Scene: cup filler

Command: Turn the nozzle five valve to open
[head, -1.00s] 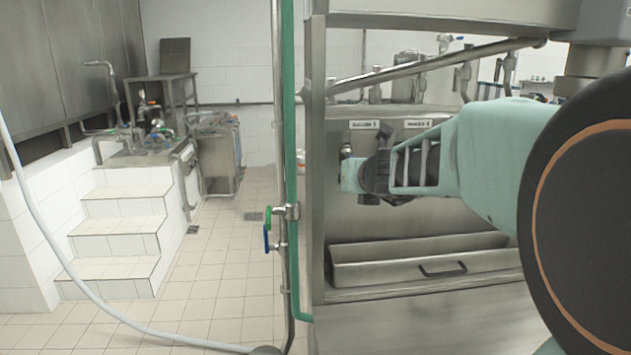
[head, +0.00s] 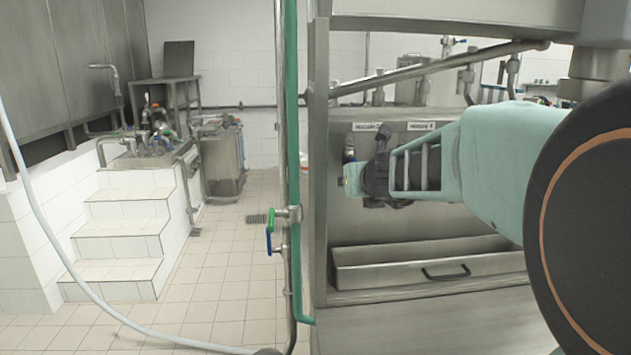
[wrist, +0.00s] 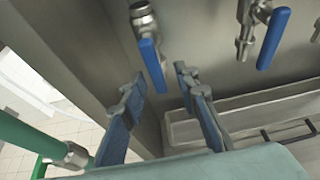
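The wrist view shows a valve with a blue lever handle (wrist: 152,66) on a metal body (wrist: 143,20); its handle hangs down, slightly tilted. I cannot read from the labels which nozzle it is. My gripper (wrist: 161,82) is open, with its two blue-padded fingers apart on either side of the handle's lower end. I cannot tell whether either finger touches it. In the head view, my gripper (head: 353,181) is in front of the steel panel, just below the left label (head: 366,127), and its fingers are largely hidden.
A second blue-handled valve (wrist: 274,38) hangs to the right in the wrist view. Below is a steel trough (head: 425,263) with a black handle. A green vertical pipe (head: 292,120) with small valves stands left of the panel. Open tiled floor lies further left.

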